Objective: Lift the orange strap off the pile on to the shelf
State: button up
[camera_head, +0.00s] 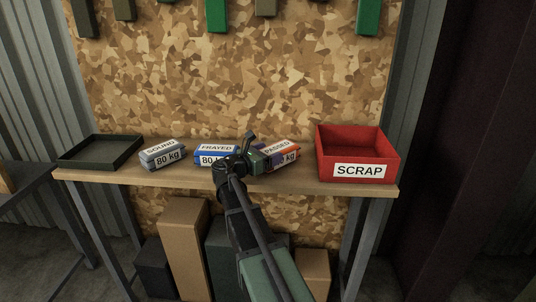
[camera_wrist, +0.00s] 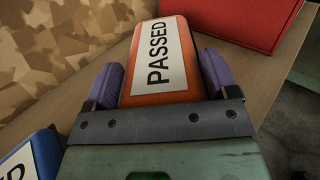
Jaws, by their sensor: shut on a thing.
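The orange strap (camera_head: 291,148) is a folded block with a white PASSED label on the right half of the wooden shelf (camera_head: 120,174). In the wrist view the orange strap (camera_wrist: 168,98) lies between the purple finger pads of my gripper (camera_wrist: 161,72), which is shut on it. I cannot tell whether its underside touches the shelf or is just above it. My arm hides part of its left side in the head view. No pile shows under it.
A red SCRAP bin (camera_head: 358,152) stands close to the right. A blue FRAYED block (camera_head: 203,154) is just left of my gripper. A grey SOUND block (camera_head: 161,153) and an empty dark tray (camera_head: 101,152) are further left. A chipboard wall (camera_head: 230,80) stands behind.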

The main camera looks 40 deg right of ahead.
jog(key=shift+f+b, duration=0.5)
jog(key=shift+f, duration=0.05)
